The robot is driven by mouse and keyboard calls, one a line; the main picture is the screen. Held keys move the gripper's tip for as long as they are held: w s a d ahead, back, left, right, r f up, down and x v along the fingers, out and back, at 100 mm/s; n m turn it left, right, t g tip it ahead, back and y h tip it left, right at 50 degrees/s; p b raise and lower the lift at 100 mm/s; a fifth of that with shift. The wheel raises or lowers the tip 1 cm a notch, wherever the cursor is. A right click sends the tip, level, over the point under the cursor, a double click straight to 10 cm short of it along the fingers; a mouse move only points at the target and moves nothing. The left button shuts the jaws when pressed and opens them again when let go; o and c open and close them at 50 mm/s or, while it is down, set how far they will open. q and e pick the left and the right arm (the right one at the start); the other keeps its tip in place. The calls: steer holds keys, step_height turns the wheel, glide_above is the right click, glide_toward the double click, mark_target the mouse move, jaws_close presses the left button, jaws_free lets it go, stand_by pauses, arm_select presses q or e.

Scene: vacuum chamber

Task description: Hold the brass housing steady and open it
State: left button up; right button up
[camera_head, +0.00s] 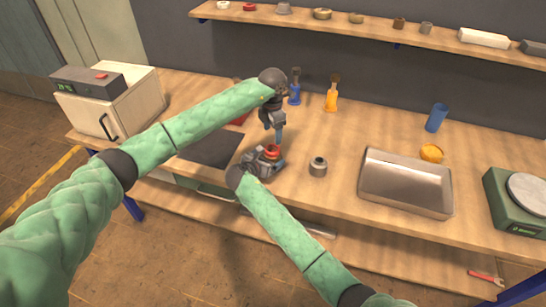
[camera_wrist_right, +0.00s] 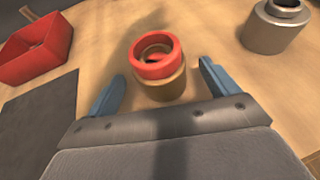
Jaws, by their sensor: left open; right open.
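The brass housing (camera_wrist_right: 163,90) stands upright on the bench with a red ring-shaped top (camera_wrist_right: 153,57). In the head view its red top (camera_head: 272,151) shows, while my right gripper mostly hides the body. My right gripper (camera_wrist_right: 162,84) is open, its blue fingers on either side of the housing with gaps showing; I see no contact. In the head view my right gripper (camera_head: 269,164) is low at the bench. My left gripper (camera_head: 279,136) points down just above the red top; its sensed jaws are open, and contact cannot be told.
A grey metal cylinder (camera_head: 318,167) stands close on the right, before a metal tray (camera_head: 405,202). A dark mat (camera_head: 210,148) and a partly hidden red bin (camera_wrist_right: 36,50) lie left. Blue and orange-handled tools (camera_head: 331,98) stand behind. A green scale (camera_head: 510,205) is far right.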

mark_target(272, 155)
steer(key=x, duration=0.2)
steer(key=shift+w+d+f, duration=0.1)
steer(key=shift+w+f, duration=0.05)
steer(key=shift+w, duration=0.05)
steer(key=shift+w+d+f, duration=0.2)
steer(key=shift+w+d, duration=0.05)
steer(key=shift+w, duration=0.15)
